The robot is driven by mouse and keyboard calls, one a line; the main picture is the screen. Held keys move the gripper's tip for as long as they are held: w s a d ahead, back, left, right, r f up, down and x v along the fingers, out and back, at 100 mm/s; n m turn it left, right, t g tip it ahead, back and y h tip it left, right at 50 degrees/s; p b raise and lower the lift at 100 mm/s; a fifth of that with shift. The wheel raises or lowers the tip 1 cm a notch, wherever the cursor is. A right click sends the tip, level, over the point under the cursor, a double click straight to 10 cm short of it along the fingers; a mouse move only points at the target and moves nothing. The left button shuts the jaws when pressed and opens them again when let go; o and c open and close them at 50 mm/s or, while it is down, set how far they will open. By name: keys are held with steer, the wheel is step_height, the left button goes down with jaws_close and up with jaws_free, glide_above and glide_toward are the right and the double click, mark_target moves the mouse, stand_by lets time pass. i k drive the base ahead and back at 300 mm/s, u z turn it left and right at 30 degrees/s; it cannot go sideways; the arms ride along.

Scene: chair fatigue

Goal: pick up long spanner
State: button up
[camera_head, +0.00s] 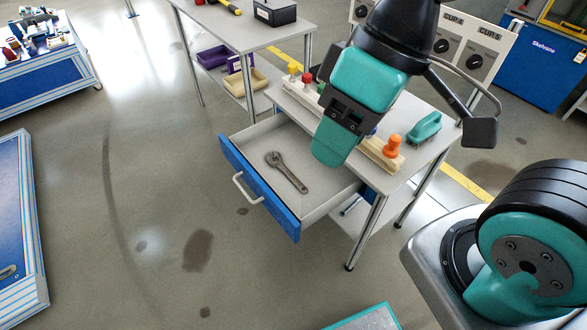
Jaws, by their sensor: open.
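The long spanner (286,171), a dark grey metal adjustable wrench, lies flat in the open drawer (318,206) of a workbench. Its jaw end points to the back left and its handle to the front right. The drawer is grey inside with a blue front and a light handle. My gripper (340,142), teal and black, is open and in front of the bench in the picture, up and to the right of the spanner. It covers part of the bench top and drawer, and its far side is hidden. The spanner is in full view, apart from the gripper.
On the bench top (425,150) are a wooden block with coloured pegs (384,158) and a teal handled tool (424,128). Another table (250,35) stands behind, with purple and beige bins below. Blue cabinets stand at left. The floor left of the drawer is clear.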

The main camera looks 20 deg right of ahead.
mark_target(276, 161)
steer(key=z, duration=0.75)
steer(key=i, duration=0.55)
steer(key=u, duration=0.9)
